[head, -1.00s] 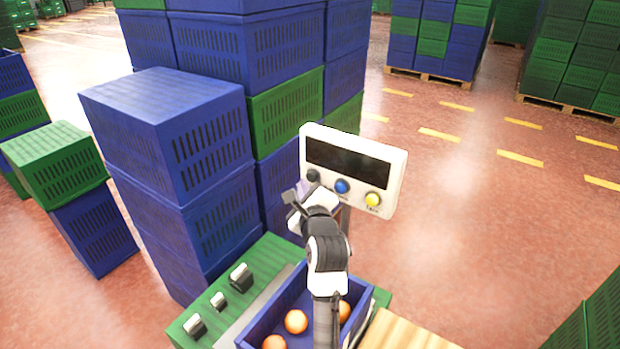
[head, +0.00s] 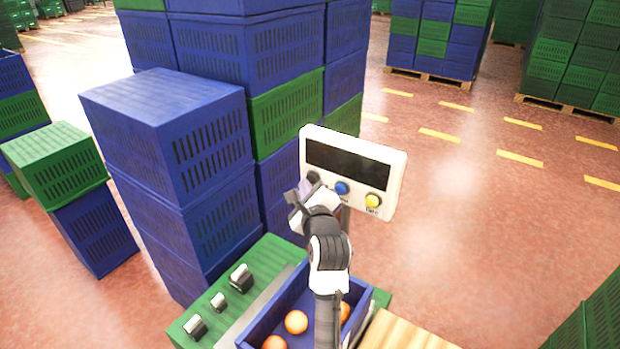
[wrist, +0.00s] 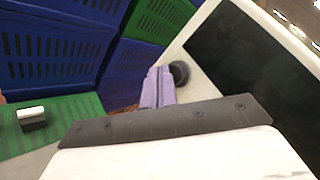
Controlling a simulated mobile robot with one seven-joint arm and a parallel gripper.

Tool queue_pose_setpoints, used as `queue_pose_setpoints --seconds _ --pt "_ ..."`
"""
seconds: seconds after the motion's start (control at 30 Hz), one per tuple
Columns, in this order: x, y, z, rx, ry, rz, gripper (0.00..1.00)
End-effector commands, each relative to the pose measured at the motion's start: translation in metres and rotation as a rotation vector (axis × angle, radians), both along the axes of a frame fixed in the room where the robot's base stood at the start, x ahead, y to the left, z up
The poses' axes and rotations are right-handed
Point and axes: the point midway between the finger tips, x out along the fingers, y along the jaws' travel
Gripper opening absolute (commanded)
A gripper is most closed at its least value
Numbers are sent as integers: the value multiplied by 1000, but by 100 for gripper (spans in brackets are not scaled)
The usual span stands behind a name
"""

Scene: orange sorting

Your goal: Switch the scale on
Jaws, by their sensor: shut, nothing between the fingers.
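The scale's white display box (head: 398,180) stands on a post, with a dark, blank screen (head: 345,165). Below the screen are a black button (head: 313,176), a blue button (head: 341,188) and a yellow button (head: 372,201). My gripper (head: 304,187) is at the left end of the box, by the black button. In the wrist view, the fingers of my gripper (wrist: 158,86) are shut and empty, right beside the black button (wrist: 180,73). I cannot tell whether they touch it.
A blue crate (head: 256,329) with several oranges (head: 296,321) sits below my arm. Weights (head: 241,278) stand on a green surface (head: 270,256) to its left. Stacked blue crates (head: 160,130) rise close behind and left. The floor right of the display is clear.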

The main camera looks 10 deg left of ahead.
Motion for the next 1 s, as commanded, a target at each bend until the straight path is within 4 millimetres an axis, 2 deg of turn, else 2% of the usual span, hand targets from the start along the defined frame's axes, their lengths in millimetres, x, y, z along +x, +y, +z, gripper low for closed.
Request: queue_pose_setpoints --seconds 1.0 --pt "8 -3 1 1 -1 0 0"
